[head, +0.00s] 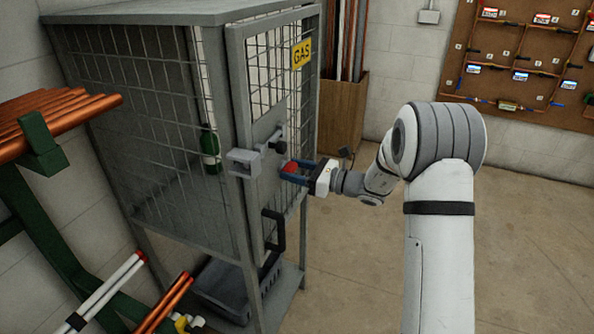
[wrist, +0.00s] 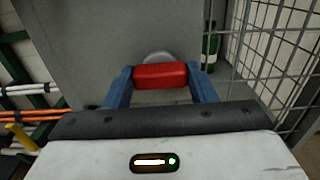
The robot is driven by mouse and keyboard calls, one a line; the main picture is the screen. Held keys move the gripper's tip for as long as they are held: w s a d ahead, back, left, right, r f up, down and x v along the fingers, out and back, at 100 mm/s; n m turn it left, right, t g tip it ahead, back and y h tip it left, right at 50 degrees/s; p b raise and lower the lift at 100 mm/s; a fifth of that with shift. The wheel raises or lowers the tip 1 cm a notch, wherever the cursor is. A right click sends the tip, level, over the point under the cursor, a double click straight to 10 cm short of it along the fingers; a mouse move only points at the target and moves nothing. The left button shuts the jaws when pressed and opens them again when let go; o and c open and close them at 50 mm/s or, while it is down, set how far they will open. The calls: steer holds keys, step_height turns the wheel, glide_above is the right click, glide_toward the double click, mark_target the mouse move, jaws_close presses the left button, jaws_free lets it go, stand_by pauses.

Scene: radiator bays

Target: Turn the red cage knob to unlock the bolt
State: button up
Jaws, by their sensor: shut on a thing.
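The red cage knob (head: 290,168) sits on the grey lock plate of the cage door. In the wrist view the red knob (wrist: 160,75) is a bar lying level between two blue fingers, in front of a round grey base. My gripper (head: 294,172) is shut on the knob from the right, and it also shows in the wrist view (wrist: 161,78). The bolt (head: 268,146) is a dark rod with a black knob above the red knob. A grey bracket (head: 244,162) is on the frame to its left. I cannot tell how far the bolt reaches into it.
A black door handle (head: 273,232) hangs below the knob. A green bottle (head: 210,150) stands inside the mesh cage (head: 150,110). Copper pipes (head: 60,115) on a green rack are at the left. The floor (head: 345,265) right of the cage is clear.

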steer(key=shift+c, duration=1.4)
steer(key=shift+d, duration=0.1)
steer(key=shift+c, duration=0.2)
steer(key=shift+f, duration=0.1)
